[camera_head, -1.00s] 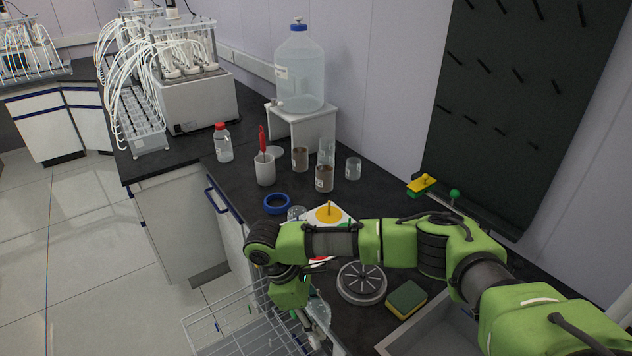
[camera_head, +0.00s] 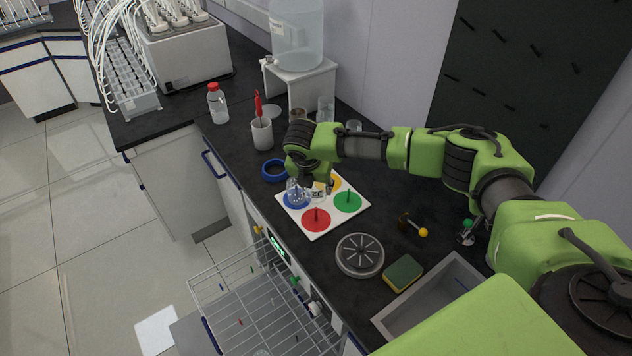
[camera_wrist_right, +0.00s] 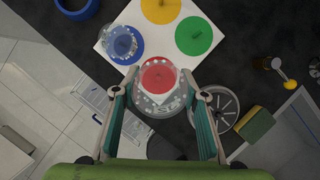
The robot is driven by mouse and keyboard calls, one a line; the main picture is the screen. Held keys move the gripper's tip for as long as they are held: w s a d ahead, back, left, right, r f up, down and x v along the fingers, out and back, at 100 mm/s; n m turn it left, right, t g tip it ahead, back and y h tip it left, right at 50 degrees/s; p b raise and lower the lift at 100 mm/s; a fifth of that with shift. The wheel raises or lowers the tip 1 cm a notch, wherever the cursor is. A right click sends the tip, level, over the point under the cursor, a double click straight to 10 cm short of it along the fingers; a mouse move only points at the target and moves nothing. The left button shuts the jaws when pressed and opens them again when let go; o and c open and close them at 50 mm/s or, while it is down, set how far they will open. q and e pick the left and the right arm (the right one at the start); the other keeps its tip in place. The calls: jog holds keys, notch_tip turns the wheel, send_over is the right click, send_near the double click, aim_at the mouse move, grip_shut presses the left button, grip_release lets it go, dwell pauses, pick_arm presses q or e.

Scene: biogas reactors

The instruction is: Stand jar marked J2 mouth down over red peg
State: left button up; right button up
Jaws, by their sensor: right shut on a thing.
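The white board (camera_head: 340,224) on the black bench has blue, yellow, green and red discs. The red disc with the red peg (camera_head: 316,219) is at its near corner; the peg stands uncovered in the head view. My right gripper (camera_head: 322,187) is shut on a clear jar with a white label (camera_head: 317,191), above the board. In the right wrist view the jar (camera_wrist_right: 158,103) sits between the fingers, and the red disc shows through it. The label is hard to read. Another clear jar (camera_head: 297,192) stands over the blue disc. My left gripper is out of view.
A wire rack (camera_head: 262,305) is pulled out below the bench edge. A blue ring (camera_head: 275,170) lies behind the board. A round grey drain cover (camera_head: 360,255), a sponge (camera_head: 403,273) and a sink (camera_head: 435,300) are to the right.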

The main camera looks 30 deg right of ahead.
aim_at(316, 208)
jog(key=shift+f+b, duration=0.55)
notch_tip(316, 208, down, 3)
jog(key=b, duration=0.3)
jog(key=shift+f+b, duration=0.55)
jog(key=shift+f, duration=0.85)
jog(key=shift+f+b, duration=0.5)
jog(key=shift+f, duration=1.15)
jog(key=o, duration=1.2)
jog(key=shift+o, duration=0.2)
jog(key=shift+r, duration=0.1)
